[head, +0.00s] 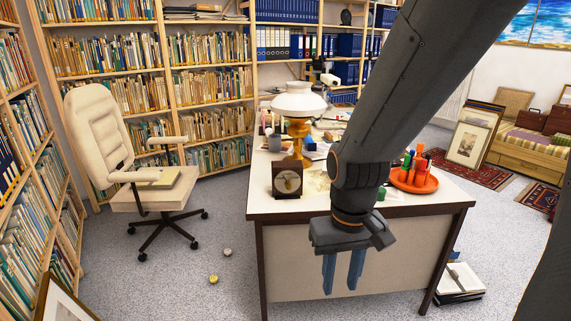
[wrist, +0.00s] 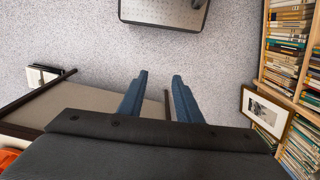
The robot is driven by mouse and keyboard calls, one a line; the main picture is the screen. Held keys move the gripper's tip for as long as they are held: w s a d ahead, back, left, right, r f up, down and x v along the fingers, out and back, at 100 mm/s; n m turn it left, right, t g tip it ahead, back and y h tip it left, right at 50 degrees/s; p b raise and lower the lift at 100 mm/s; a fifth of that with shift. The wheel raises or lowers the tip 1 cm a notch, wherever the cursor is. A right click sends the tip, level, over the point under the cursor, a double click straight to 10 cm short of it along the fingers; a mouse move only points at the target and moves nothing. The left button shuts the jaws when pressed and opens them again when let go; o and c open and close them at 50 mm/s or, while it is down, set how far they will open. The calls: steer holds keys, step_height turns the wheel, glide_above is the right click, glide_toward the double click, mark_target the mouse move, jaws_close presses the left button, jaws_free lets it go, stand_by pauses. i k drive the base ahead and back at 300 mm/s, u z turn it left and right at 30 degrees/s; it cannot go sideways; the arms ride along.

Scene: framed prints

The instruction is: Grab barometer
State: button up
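The barometer (head: 287,180) looks like a small dark square frame with a round pale dial. It stands upright near the front left edge of the white-topped desk (head: 270,207) in the head view. My gripper (head: 341,287) hangs in front of the desk, lower than its top and to the right of the barometer, with its blue fingers pointing down. The fingers are apart with nothing between them, as the wrist view also shows (wrist: 159,82). The barometer is not seen in the wrist view.
A lamp (head: 298,108) stands behind the barometer, and an orange tray of markers (head: 414,182) is at the desk's right. An office chair (head: 150,190) stands left. Two small balls (head: 213,279) (head: 227,252) lie on the open carpet. Bookshelves line the left and back.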

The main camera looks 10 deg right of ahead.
mark_target(282, 171)
steer(key=i, duration=1.4)
